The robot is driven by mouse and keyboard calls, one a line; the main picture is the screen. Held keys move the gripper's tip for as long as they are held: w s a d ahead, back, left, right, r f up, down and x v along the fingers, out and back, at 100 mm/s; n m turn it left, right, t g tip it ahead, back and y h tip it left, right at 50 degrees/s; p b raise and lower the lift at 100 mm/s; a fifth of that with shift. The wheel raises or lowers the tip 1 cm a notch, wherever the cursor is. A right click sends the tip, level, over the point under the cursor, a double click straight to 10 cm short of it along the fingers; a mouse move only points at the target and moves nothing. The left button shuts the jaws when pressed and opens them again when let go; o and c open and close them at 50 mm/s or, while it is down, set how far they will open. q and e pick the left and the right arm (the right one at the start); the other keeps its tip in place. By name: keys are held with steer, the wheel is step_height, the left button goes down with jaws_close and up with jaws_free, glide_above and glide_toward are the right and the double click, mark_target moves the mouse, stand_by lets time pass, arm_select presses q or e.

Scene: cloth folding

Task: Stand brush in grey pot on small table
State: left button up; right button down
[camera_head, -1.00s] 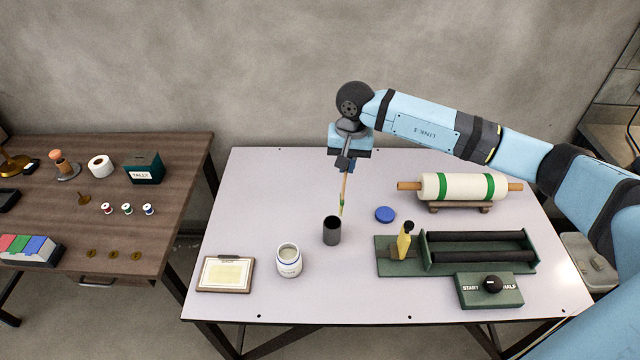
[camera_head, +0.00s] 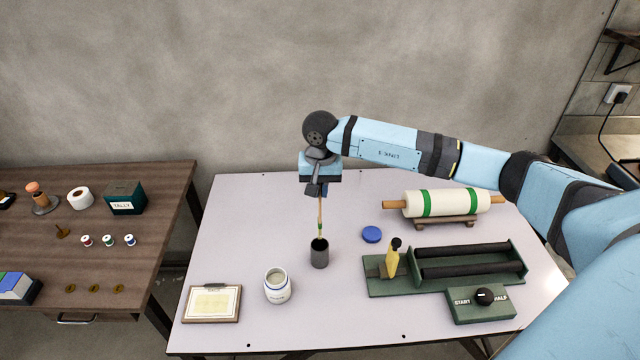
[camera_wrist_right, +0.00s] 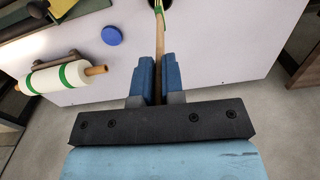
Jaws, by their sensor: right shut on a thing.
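The brush (camera_head: 320,214) has a thin wooden handle with a green band near its lower end. My right gripper (camera_head: 318,193) is shut on its upper handle and holds it nearly upright. The dark grey pot (camera_head: 319,256) stands on the light table (camera_head: 250,220). The brush's lower end is at the pot's mouth in the head view; I cannot tell how far inside it is. In the right wrist view my fingers (camera_wrist_right: 159,82) are closed around the brush handle (camera_wrist_right: 159,40), and the pot is mostly cut off at the top edge. My left gripper is not in view.
A white jar (camera_head: 277,288) and a clipboard (camera_head: 212,303) are left of the pot. A blue lid (camera_head: 372,234), a green roller stand (camera_head: 440,272) and a banded cloth roll (camera_head: 445,203) are to its right. A wooden side table (camera_head: 90,215) stands further left.

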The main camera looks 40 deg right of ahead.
mark_target(320, 205)
step_height(320, 205, down, 2)
steer(key=shift+f+b, duration=0.2)
steer(key=shift+b, duration=0.2)
step_height(320, 205, down, 4)
steer(key=b, duration=0.3)
steer(key=shift+r, duration=0.25)
steer(key=shift+f+b, duration=0.6)
steer(key=shift+f, duration=0.05)
steer(key=shift+f+b, duration=0.75)
steer(key=shift+f, duration=0.15)
steer(key=c, duration=1.2)
jaws_free()
steer(key=shift+c, duration=0.2)
steer(key=shift+o, duration=0.5)
